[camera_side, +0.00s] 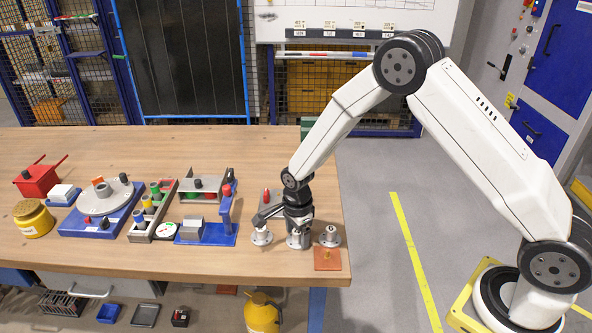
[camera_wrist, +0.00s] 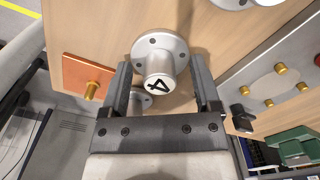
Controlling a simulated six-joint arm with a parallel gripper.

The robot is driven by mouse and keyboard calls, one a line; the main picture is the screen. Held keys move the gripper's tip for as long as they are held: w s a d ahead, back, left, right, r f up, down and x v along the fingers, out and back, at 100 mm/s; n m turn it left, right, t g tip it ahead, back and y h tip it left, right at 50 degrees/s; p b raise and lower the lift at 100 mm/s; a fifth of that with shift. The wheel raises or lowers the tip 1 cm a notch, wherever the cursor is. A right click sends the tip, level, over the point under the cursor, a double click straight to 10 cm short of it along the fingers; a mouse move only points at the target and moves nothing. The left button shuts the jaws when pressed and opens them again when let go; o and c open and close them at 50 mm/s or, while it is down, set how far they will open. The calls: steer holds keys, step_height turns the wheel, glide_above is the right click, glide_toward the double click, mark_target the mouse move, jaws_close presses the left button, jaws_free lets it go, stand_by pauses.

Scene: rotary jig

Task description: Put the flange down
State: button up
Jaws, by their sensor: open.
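A grey metal flange (camera_wrist: 160,43) with a round base, bolt holes and a hub marked 4 stands between the spread fingers of my gripper (camera_wrist: 160,68) in the wrist view. Gaps show between the hub and both fingers. In the side view my gripper (camera_side: 298,226) points down over the middle flange (camera_side: 298,241), which appears to rest on the table. Fingers and wrist hide part of it. Similar flanges stand to its left (camera_side: 262,237) and right (camera_side: 330,237). Another round grey piece (camera_wrist: 143,101) shows partly between the fingers.
An orange plate (camera_side: 327,260) lies at the table's front right corner; its brass pin (camera_wrist: 91,91) is bare. A grey plate with brass pins (camera_wrist: 268,103) is right in the wrist view. A blue fixture (camera_side: 208,236) and other jigs stand left. The table edge (camera_side: 347,240) is close right.

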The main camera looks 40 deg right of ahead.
jaws_close()
steer(key=shift+r, duration=0.15)
steer(key=shift+r, duration=0.5)
steer(key=s+d+r, duration=0.1)
steer(key=s+r, duration=1)
steer(key=s, duration=0.3)
steer(key=shift+r, duration=0.35)
